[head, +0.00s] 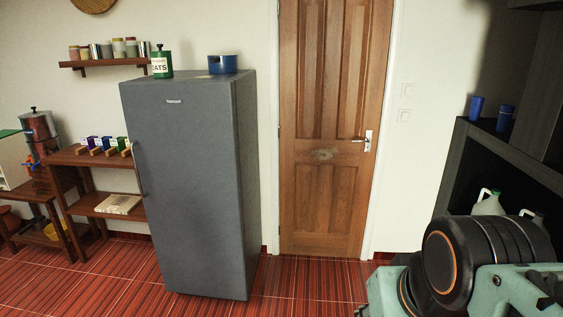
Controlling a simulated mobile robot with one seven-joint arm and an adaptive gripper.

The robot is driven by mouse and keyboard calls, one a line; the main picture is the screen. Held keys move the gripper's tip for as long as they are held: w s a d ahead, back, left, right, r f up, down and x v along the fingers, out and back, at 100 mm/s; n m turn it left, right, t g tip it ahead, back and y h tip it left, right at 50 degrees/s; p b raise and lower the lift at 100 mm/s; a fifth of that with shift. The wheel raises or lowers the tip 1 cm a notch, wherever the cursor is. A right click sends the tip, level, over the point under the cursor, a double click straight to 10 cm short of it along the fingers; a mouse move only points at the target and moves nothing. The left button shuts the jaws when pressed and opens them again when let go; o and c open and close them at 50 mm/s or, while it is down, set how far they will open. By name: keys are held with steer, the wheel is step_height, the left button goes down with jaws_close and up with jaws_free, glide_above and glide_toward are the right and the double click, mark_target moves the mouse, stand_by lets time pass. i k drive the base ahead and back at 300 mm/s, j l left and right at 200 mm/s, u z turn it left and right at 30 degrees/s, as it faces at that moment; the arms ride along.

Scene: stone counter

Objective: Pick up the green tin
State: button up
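A green tin (162,62) with a white label and a dark knob on its lid stands upright on top of the grey fridge (190,190), near its front left corner. The label reads partly as "ATS"; its first letter is unclear. Part of my arm fills the lower right of the head view, well apart from the tin. My gripper's fingers do not show.
A blue pot (223,65) stands on the fridge, right of the tin. A wall shelf (100,63) with several jars hangs to the left. A closed wooden door (325,130) is right of the fridge. The red floor (275,285) in front is clear. Dark shelving (510,145) stands at right.

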mark_target(161, 62)
steer(key=i+u, duration=0.25)
steer(key=i, duration=0.3)
steer(key=i+l+u, duration=0.2)
steer(key=i, duration=0.3)
steer(key=i+j+u, duration=0.15)
steer(key=i+u, duration=0.2)
steer(key=i, duration=0.15)
steer(key=i+u, duration=0.35)
steer(key=i, duration=0.1)
